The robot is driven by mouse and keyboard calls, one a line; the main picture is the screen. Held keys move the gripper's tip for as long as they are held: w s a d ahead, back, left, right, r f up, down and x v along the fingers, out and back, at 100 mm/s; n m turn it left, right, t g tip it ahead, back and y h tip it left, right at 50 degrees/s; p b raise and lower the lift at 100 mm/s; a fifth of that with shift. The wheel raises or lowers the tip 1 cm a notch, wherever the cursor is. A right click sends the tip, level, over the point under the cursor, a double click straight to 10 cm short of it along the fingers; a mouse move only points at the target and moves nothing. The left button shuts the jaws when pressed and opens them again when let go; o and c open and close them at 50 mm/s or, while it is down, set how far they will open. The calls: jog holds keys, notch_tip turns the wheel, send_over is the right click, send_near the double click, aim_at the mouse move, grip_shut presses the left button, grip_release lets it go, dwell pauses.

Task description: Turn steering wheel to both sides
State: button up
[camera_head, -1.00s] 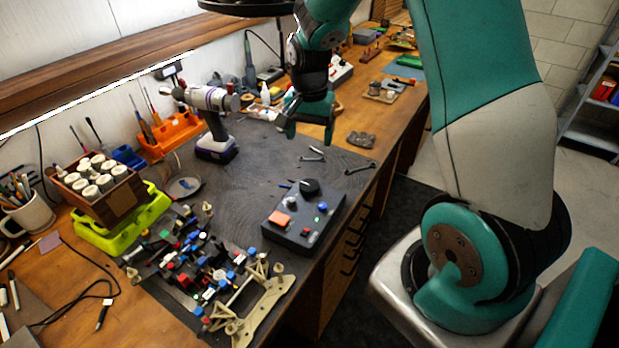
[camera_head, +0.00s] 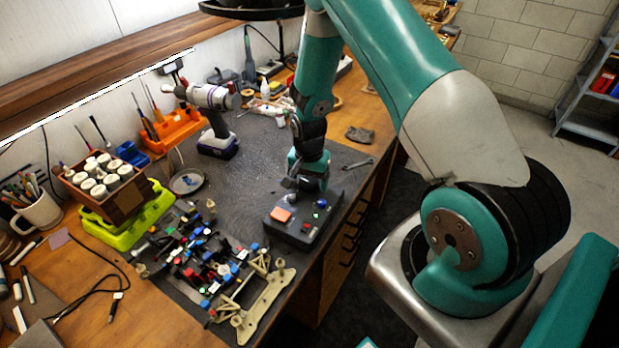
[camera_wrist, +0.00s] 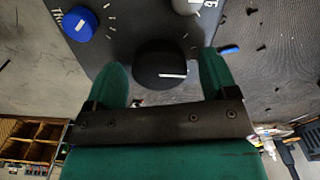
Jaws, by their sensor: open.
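A black control box (camera_head: 292,234) stands near the table's front edge. In the wrist view, its round black knob (camera_wrist: 160,62) with a white mark lies between my two green fingers. My gripper (camera_head: 310,187) is open and comes down over the back of the box; its fingers (camera_wrist: 160,68) are on either side of the knob, and I cannot tell whether they touch it. The head view hides the knob behind my gripper. The box also bears a blue knob (camera_wrist: 80,23), a grey-white knob (camera_wrist: 187,5) and an orange button (camera_head: 281,215).
A partly built RC car chassis (camera_head: 262,303) lies left of the box. A cordless drill (camera_head: 217,147), an orange tool holder (camera_head: 172,133) and a lime-green tray (camera_head: 118,232) stand farther left. A wrench (camera_head: 358,165) lies behind the box. The dark mat (camera_head: 246,190) is mostly clear behind the chassis.

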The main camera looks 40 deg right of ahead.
jog(key=shift+c, duration=0.4)
jog(key=c, duration=0.8)
jog(key=shift+c, duration=0.2)
jog(key=shift+n+b, duration=0.3)
jog(key=n+b, duration=0.2)
jog(key=n, duration=0.2)
jog(key=shift+f+n, duration=0.1)
jog(key=shift+n, duration=0.2)
jog(key=shift+n+b, duration=1)
jog(key=shift+n, duration=1.2)
